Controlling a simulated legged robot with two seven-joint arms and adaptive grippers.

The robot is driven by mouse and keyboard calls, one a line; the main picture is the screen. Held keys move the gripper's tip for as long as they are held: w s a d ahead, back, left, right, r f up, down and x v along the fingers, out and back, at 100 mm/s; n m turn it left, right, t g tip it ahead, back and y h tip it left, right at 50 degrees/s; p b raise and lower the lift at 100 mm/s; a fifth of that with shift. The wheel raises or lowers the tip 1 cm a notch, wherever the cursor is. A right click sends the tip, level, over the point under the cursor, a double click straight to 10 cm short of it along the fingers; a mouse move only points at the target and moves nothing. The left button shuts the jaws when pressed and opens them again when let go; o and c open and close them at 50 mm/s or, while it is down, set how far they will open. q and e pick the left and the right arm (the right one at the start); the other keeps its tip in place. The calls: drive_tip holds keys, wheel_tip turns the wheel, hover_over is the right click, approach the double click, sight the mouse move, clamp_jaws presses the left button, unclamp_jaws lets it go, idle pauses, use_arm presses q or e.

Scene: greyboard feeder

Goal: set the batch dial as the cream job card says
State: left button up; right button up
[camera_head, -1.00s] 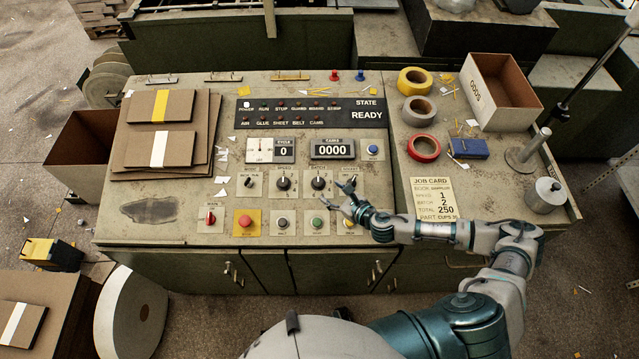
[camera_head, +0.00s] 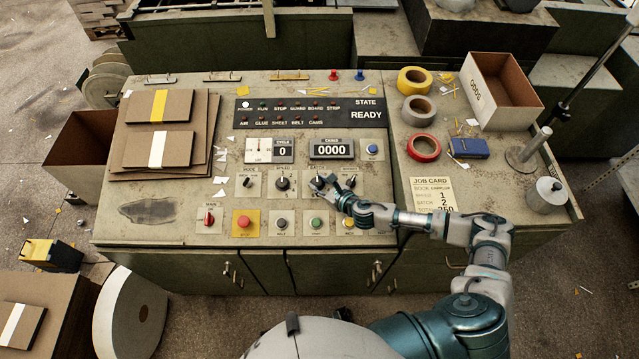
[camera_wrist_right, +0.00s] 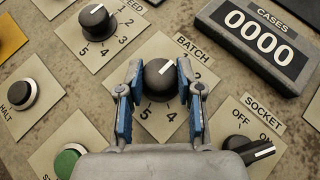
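The cream job card (camera_head: 433,195) lies right of the controls; it reads speed 1, batch 2, total 250. The batch dial (camera_wrist_right: 160,80) is a black knob with a white mark on a cream plate. In the right wrist view its mark points up and right, toward the BATCH label. My right gripper (camera_head: 330,187) is at this dial and hides much of it in the head view. Its two blue-padded fingers stand on either side of the knob, with narrow gaps seeming to show, so it looks open. My left gripper is out of view.
The speed dial (camera_head: 282,182) is left of the batch dial, and the socket switch (camera_wrist_right: 249,150) is close to my right finger. Push buttons, including a green one (camera_head: 316,223), sit just below. The cases counter (camera_head: 331,149) reads 0000. The state display (camera_head: 366,115) reads READY.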

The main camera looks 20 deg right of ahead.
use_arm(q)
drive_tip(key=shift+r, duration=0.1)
use_arm(e)
drive_tip(key=shift+f, duration=0.1)
drive_tip(key=shift+s+m+t+h+p, duration=0.15)
drive_tip(key=shift+m+t+h+p, duration=0.25)
drive_tip(key=shift+m+h+p, duration=0.4)
drive_tip(key=shift+a+m+h, duration=0.1)
drive_tip(key=shift+m+h, duration=0.2)
drive_tip(key=shift+m, duration=0.1)
drive_tip(key=m+h+p, duration=0.2)
drive_tip(key=m+t+h+p, duration=0.1)
drive_tip(key=m, duration=0.1)
drive_tip(key=shift+a+h, duration=0.25)
drive_tip(key=shift+h, duration=0.15)
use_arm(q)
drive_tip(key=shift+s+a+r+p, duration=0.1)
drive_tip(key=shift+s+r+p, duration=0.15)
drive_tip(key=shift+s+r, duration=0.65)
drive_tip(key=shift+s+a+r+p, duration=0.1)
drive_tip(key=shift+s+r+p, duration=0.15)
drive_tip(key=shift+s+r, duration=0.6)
use_arm(e)
drive_tip(key=shift+f+m+h, duration=0.15)
drive_tip(key=shift+m+h, duration=1.05)
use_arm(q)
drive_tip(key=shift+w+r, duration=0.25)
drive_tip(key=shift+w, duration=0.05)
use_arm(e)
drive_tip(key=shift+s, duration=0.1)
